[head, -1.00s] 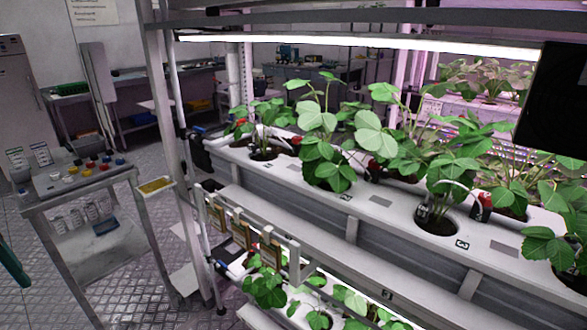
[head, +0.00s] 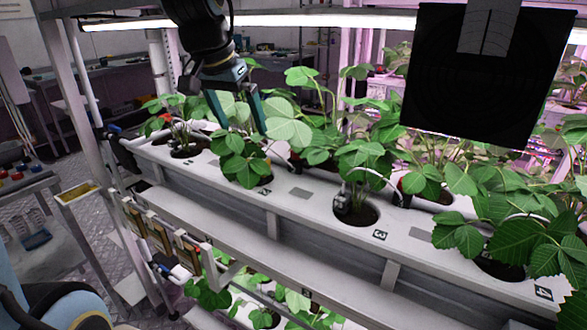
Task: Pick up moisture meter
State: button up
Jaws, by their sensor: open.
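My gripper (head: 239,122) hangs from the top of the head view with its two teal fingers pointing down and spread apart. Nothing shows between the fingers except leaves behind them. It is in front of or above the plants at the left part of the upper white trough (head: 300,192). I cannot tell for sure which thing is the moisture meter. A small grey-and-black device (head: 343,203) stands in the planting hole marked 3, right of and below my gripper. Leaves and a white tube partly cover that area.
Strawberry plants (head: 287,122) crowd the upper trough. A lamp bar (head: 340,22) runs above, and a dark panel (head: 475,85) blocks the upper right. Brown holders (head: 160,237) hang on the front rail. A yellow-topped tray (head: 77,192) stands at the left.

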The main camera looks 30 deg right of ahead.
send_over(257, 159)
jog(key=s+a, duration=0.2)
notch_tip(257, 159, down, 4)
jog(key=shift+w+p+x, duration=0.1)
jog(key=shift+p+x, duration=0.6)
jog(key=shift+x, duration=0.9)
jog(key=shift+w+p+x, duration=0.15)
jog(key=shift+p+x, duration=0.55)
jog(key=shift+x, duration=0.85)
jog(key=shift+c, duration=0.2)
jog(key=c, duration=1.5)
grip_shut()
jog(key=shift+r, duration=0.2)
